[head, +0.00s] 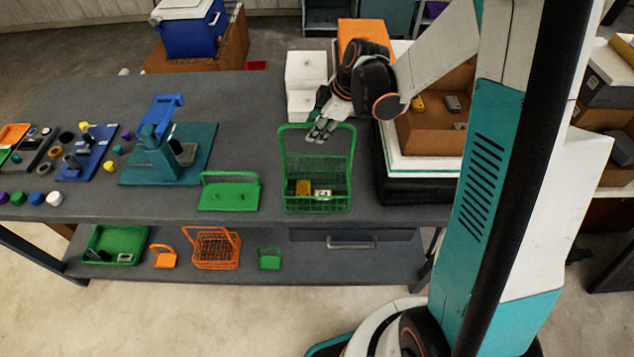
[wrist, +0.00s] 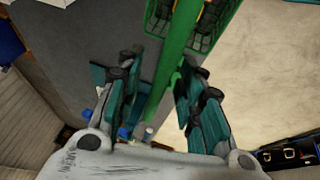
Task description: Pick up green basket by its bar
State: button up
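The green basket (head: 318,206) stands on the grey bench near its front edge, with its tall handle upright. A yellow-brown block (head: 303,187) and a small pale piece (head: 323,193) lie in it. My gripper (head: 321,130) is at the top bar of the handle, coming from above. In the wrist view the green bar (wrist: 178,50) runs between the two teal fingers of my gripper (wrist: 162,90), with gaps seen on both sides. The fingers are apart, and I cannot tell whether either touches the bar. Part of the basket's mesh (wrist: 160,14) shows at the top.
A green tray with a handle (head: 230,192) lies left of the basket. White boxes (head: 305,82) stand behind, and a raised white-edged box with a brown inside (head: 432,128) is close on the right. A teal stand (head: 165,155) is farther left. An orange basket (head: 215,250) sits on the lower shelf.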

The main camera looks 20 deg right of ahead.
grip_shut()
jog(key=shift+r, duration=0.1)
dwell(0.5)
